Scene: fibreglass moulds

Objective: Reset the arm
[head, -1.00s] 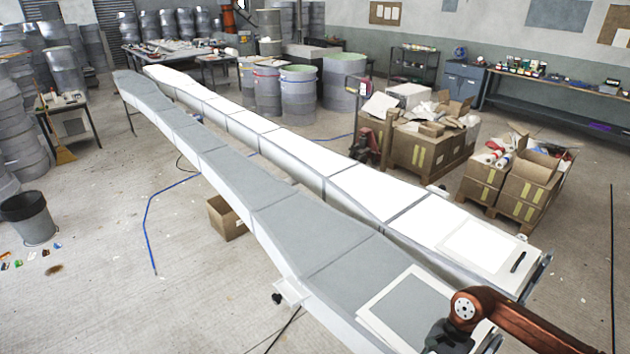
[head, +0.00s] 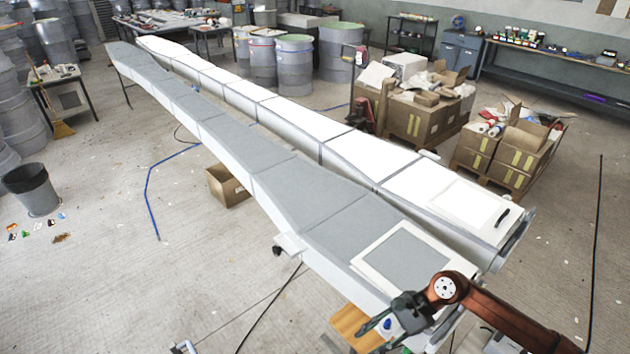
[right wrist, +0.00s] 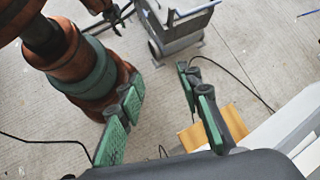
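My right arm comes in from the lower right in the head view. My right gripper (head: 374,336) is beside the near end of the grey-topped mould (head: 340,220). In the right wrist view its two green-padded fingers (right wrist: 160,76) are spread apart with nothing between them. A brown-orange arm with a teal band, apparently my left arm, stands at the left of that view. Dark finger parts, apparently my left gripper (right wrist: 108,16), show at its upper edge, too small to tell open from shut. The left arm is not clearly seen in the head view.
A framed panel (head: 366,262) lies on the grey mould's near end. A white-topped mould (head: 365,157) runs alongside, with a white sheet and a black tool on it. A wooden board (head: 350,322) is by the right gripper. A grey wheeled cart (right wrist: 175,30) stands on the floor.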

